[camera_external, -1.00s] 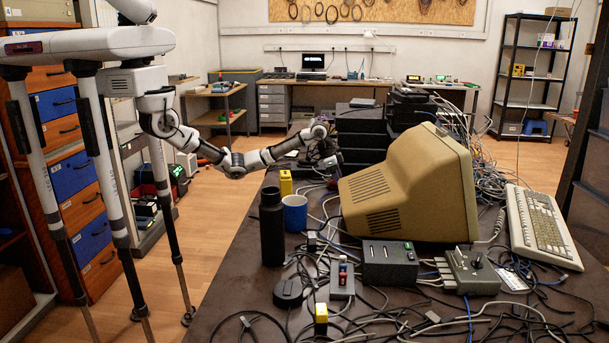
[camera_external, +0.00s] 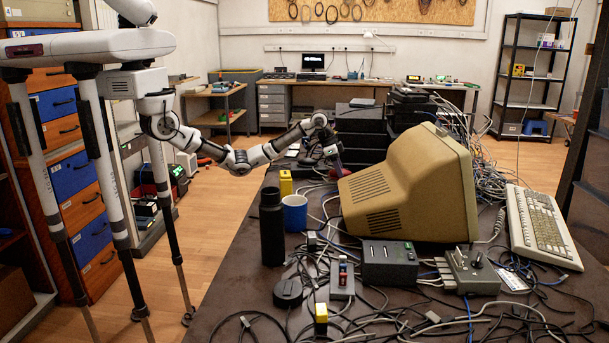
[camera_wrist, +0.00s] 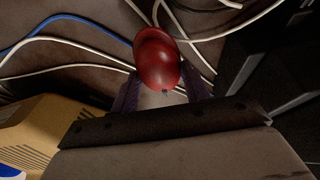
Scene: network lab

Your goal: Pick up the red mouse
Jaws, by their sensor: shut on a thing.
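The red mouse (camera_wrist: 157,60) is a glossy, rounded red thing at the top middle of the wrist view. My gripper (camera_wrist: 162,88) is shut on it, with one dark purple finger on each side of its near end. In the external view my gripper (camera_external: 334,160) is over the far part of the table, left of the dark stacked boxes.
White and blue cables (camera_wrist: 60,45) lie on the table around the mouse. A beige monitor (camera_external: 410,190) stands in front of my gripper's spot. Dark stacked boxes (camera_external: 362,140) are close on its right. A blue cup (camera_external: 294,214) and black bottle (camera_external: 271,230) stand nearer.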

